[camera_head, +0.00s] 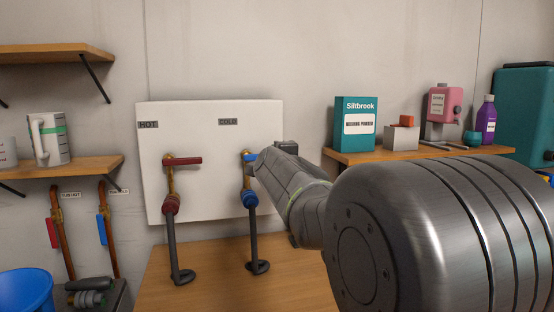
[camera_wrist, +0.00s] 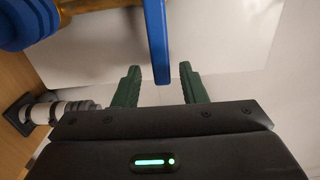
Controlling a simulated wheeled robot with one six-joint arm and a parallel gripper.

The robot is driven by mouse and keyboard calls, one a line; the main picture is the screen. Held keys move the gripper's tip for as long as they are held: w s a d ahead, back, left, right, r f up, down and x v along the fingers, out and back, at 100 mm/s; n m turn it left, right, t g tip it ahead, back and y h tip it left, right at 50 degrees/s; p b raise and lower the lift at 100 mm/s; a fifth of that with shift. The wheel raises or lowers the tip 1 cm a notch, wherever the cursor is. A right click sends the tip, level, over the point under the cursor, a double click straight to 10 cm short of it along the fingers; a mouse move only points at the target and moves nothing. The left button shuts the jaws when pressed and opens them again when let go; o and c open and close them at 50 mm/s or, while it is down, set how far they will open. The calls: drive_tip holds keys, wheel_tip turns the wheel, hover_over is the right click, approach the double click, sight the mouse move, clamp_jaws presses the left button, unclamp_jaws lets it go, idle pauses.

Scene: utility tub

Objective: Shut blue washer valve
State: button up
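The blue washer valve sits under the COLD label on a white wall panel (camera_head: 215,110). Its blue lever (camera_head: 249,157) shows in the head view, partly covered by my gripper, and its blue collar (camera_head: 249,198) is below on the brass pipe. In the wrist view the blue lever (camera_wrist: 156,40) reaches down from the top edge, its end between the two green fingers. My gripper (camera_wrist: 160,72) is open, with a visible gap on either side of the lever; I cannot tell whether a finger touches it. The fingertips are hidden in the head view.
The red valve lever (camera_head: 185,161) under HOT points right, left of the blue valve. Grey hoses drop to the wooden counter (camera_head: 215,285). Pipes with another red lever (camera_head: 52,232) and blue lever (camera_head: 102,229) stand lower left. A right shelf (camera_head: 350,155) holds a teal box (camera_head: 355,108).

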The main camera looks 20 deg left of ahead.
drive_tip(key=p+v, duration=0.1)
drive_tip(key=v, duration=1.2)
drive_tip(key=shift+s+d+p, duration=0.3)
drive_tip(key=shift+p, duration=0.05)
drive_tip(key=shift+w+a, duration=0.1)
drive_tip(key=b+x, duration=0.1)
drive_tip(key=x, duration=1.2)
drive_tip(key=shift+w+a+b, duration=0.2)
drive_tip(key=shift+b, duration=0.15)
drive_tip(key=shift+s+d, duration=0.1)
drive_tip(key=p+v, duration=0.2)
drive_tip(key=v, duration=1.1)
drive_tip(key=w+a+r+n, duration=0.1)
drive_tip(key=w+a+n, duration=0.1)
drive_tip(key=w+a, duration=0.6)
drive_tip(key=shift+w+r, duration=0.2)
drive_tip(key=shift+w, duration=1.1)
